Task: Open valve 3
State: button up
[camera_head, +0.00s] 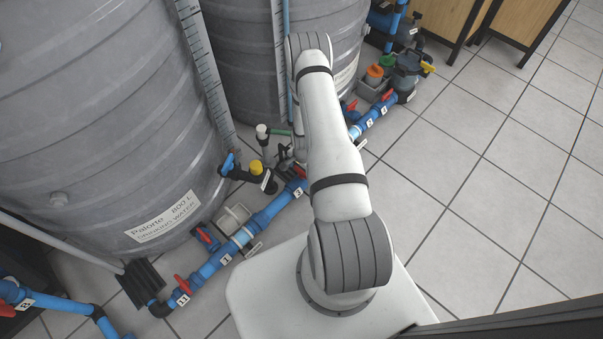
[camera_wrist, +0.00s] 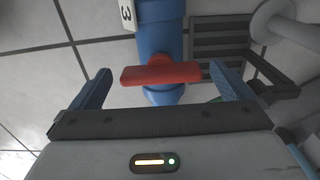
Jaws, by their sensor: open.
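Valve 3 has a red handle (camera_wrist: 160,74) on a blue pipe (camera_wrist: 160,25), with a white label "3" (camera_wrist: 127,14) beside it in the wrist view. The handle lies crosswise to the pipe. My gripper (camera_wrist: 160,70) is open, with one finger off each end of the handle and visible gaps on both sides. In the head view the red handle (camera_head: 300,172) and the label "3" (camera_head: 298,192) show just left of my arm. My gripper is mostly hidden behind the arm there.
A large grey tank (camera_head: 110,110) stands left, and another (camera_head: 240,60) stands behind my arm. Other red-handled valves, such as the one labelled 11 (camera_head: 182,285), sit along the blue pipes. A dark slatted bracket (camera_wrist: 222,40) is close right of valve 3. Tiled floor (camera_head: 480,190) is clear at right.

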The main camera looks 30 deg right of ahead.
jog(key=shift+f, duration=0.1)
jog(key=shift+c, duration=0.4)
jog(key=c, duration=0.9)
jog(key=shift+a, duration=0.25)
jog(key=shift+d, duration=0.3)
jog(key=shift+n, duration=0.4)
